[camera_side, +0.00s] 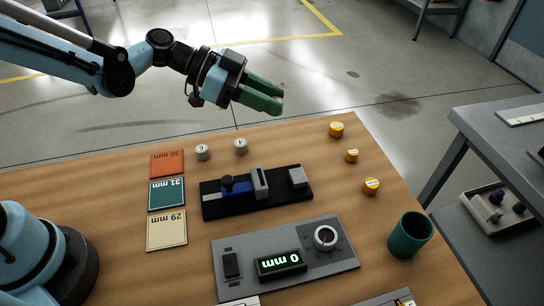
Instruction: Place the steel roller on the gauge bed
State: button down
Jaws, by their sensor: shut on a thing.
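My gripper (268,98), with green fingers, is high above the table's far edge, beyond the gauge bed and apart from it. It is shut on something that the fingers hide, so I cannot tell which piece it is. Two short grey cylinders that look like steel rollers stand upright on the table, one marked 6 (202,152) and one marked 4 (240,146). The black gauge bed (214,210) lies mid-table, with a blue slide (238,188), an upright grey jaw (260,183) and a grey block (298,177) at its right end.
Orange, teal and cream size cards (167,230) lie left of the bed. A grey panel (330,264) in front reads 0 mm. Several yellow pieces (372,186) and a green cup (410,235) stand on the right. A grey side table (500,130) is beyond.

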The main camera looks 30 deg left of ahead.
jog(key=s+d+f+m+g+h, duration=0.1)
jog(key=s+d+f+m+g, duration=0.1)
jog(key=d+f, duration=0.2)
jog(key=shift+s+m+g, duration=0.3)
jog(key=shift+g, duration=0.1)
send_over(267, 143)
notch_tip(267, 143, down, 7)
jog(key=shift+d+f, duration=0.1)
jog(key=shift+f, duration=1.75)
jog(key=shift+f, duration=0.15)
jog(key=c, duration=0.8)
grip_release()
